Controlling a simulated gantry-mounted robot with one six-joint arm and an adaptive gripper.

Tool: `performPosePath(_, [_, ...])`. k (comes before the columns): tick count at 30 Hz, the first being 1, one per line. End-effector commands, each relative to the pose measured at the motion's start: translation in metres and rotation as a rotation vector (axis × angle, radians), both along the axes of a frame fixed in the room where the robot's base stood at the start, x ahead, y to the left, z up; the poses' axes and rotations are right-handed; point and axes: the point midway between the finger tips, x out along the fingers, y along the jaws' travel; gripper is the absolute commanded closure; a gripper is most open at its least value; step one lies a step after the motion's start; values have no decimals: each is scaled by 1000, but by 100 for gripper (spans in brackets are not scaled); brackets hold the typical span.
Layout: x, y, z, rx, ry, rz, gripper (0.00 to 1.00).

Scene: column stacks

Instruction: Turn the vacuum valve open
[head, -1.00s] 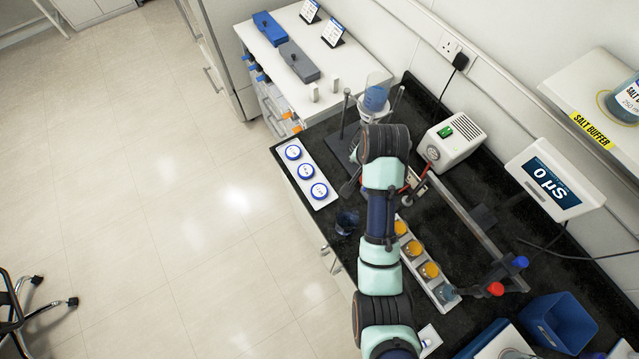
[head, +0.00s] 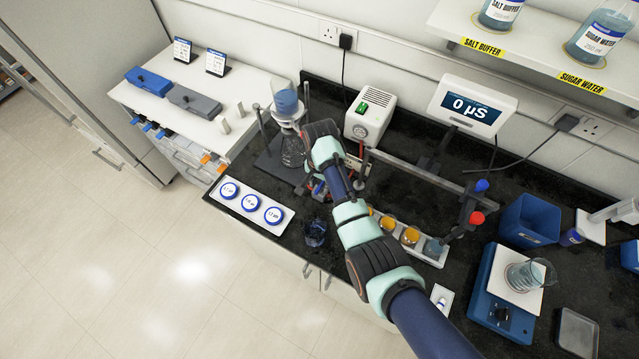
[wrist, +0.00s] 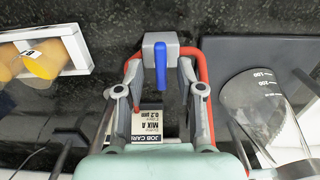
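The vacuum valve (wrist: 158,48) is a grey block with a blue lever (wrist: 161,68), at the top middle of the wrist view. The lever points down the picture, towards my gripper. Red tubing (wrist: 203,70) runs from both sides of the block. My gripper (wrist: 157,72) is open, with one finger on each side of the lever and a gap to it on both sides; I see no contact.
The filter flask (head: 292,152) stands beside my gripper and also shows in the wrist view (wrist: 258,112). A white pump (head: 371,112) with a green switch stands behind. A job card (wrist: 147,125) lies below the fingers. A rack of orange-filled beakers (head: 430,247) is to the right.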

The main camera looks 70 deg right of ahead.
Motion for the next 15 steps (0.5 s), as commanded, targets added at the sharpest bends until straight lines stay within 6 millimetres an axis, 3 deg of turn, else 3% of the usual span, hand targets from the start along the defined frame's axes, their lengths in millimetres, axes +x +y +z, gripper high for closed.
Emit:
performPosePath(7, [0, 0, -2, -1, -1, 1, 62])
performPosePath(14, [0, 0, -2, -1, -1, 1, 99])
performPosePath(15, [0, 0, -2, -1, -1, 1, 100])
